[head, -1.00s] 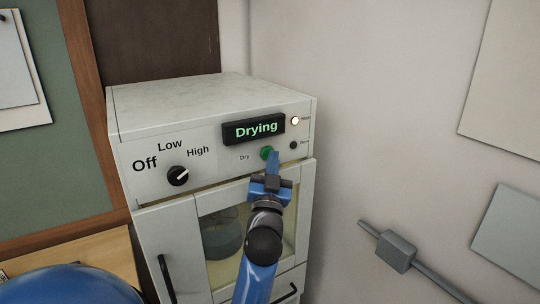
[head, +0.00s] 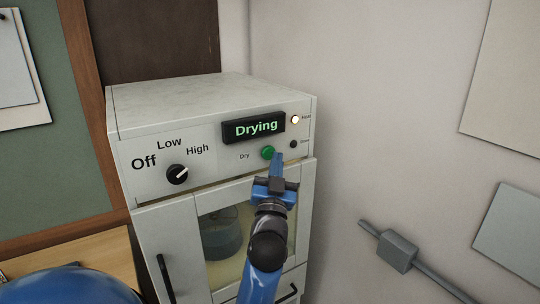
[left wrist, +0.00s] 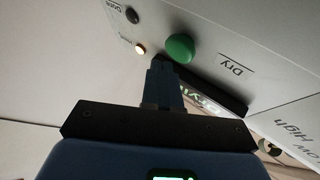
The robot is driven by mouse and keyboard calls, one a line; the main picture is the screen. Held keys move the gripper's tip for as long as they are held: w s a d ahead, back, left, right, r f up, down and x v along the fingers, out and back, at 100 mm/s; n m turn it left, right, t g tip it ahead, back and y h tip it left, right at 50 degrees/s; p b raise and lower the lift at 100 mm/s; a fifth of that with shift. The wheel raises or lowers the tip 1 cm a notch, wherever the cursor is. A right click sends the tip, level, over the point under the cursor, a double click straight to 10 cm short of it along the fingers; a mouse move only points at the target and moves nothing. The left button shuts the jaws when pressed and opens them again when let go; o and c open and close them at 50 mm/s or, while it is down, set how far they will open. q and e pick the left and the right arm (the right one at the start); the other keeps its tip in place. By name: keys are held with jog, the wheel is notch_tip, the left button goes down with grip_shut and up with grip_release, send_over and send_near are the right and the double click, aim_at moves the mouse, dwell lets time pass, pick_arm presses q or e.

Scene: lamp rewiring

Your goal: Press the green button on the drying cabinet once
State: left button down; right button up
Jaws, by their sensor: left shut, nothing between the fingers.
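The drying cabinet (head: 160,117) is a pale box with a lit display (head: 253,128) reading "Drying". The green button (head: 268,153), labelled "Dry", sits below the display. My left gripper (head: 277,160) is shut and empty, with its tip just to the lower right of the button in the head view. In the left wrist view the green button (left wrist: 180,48) stands beyond the shut fingertips (left wrist: 160,65), and I see a small gap between them. My right gripper is not in view.
A black knob (head: 177,175) points towards "High". A lit lamp (head: 295,120) and a dark lamp (head: 293,144) sit right of the display. A glass door (head: 222,232) with a dark handle is below. A grey wall box (head: 397,252) is at right.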

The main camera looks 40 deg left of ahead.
pick_arm(q)
jog(key=d, duration=0.1)
jog(key=s+d+b, duration=0.1)
jog(key=d, duration=0.1)
jog(key=s+d+b, duration=0.1)
jog(key=shift+d, duration=0.3)
dwell(0.3)
jog(key=shift+r, duration=0.1)
dwell(0.7)
